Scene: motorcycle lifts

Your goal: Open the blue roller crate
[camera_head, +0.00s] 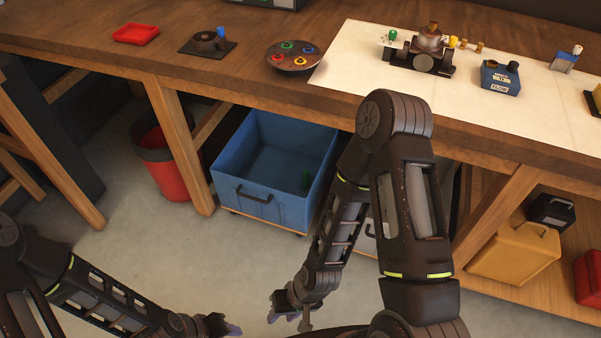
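The blue roller crate (285,211) stands on the floor under the workbench, with its front wall facing me. My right arm hides the area right of the crate.
A red bin (171,179) stands left of the crate, beyond a wooden bench leg (183,145). The bench top (200,67) overhangs the crate's rear. A yellow canister (515,253) sits on the low shelf at right. The grey floor (150,240) in front is clear.

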